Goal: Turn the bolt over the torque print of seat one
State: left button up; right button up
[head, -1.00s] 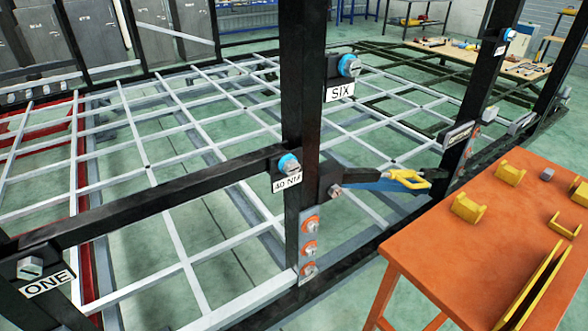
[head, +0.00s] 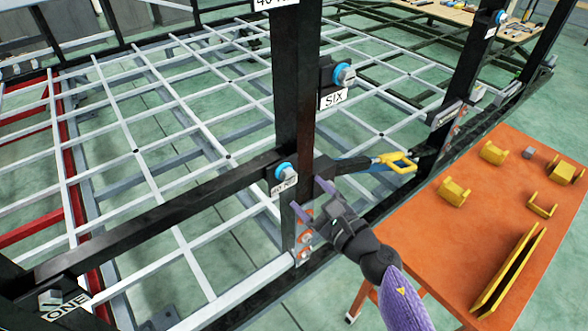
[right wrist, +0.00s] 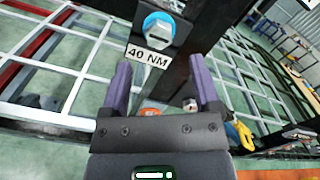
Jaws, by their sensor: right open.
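A silver hex bolt with a blue collar (head: 285,172) sits on the dark post at the end of the black rail, above a white plate (head: 283,188). The right wrist view shows this bolt (right wrist: 160,26) above a plate reading "40 NM" (right wrist: 148,55). My right gripper (head: 309,195) is open and empty, just in front of and below the bolt, its purple fingers pointing towards the post and apart from the bolt. A plate reading "ONE" (head: 66,308) with a plain bolt (head: 50,299) is at the rail's left end. My left gripper is not in view.
A yellow-handled tool (head: 397,161) is right of the post. An orange table (head: 440,235) holds yellow brackets.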

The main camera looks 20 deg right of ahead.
aim_at(290, 178)
jog(key=x, duration=0.6)
jog(key=shift+w, duration=0.1)
grip_shut()
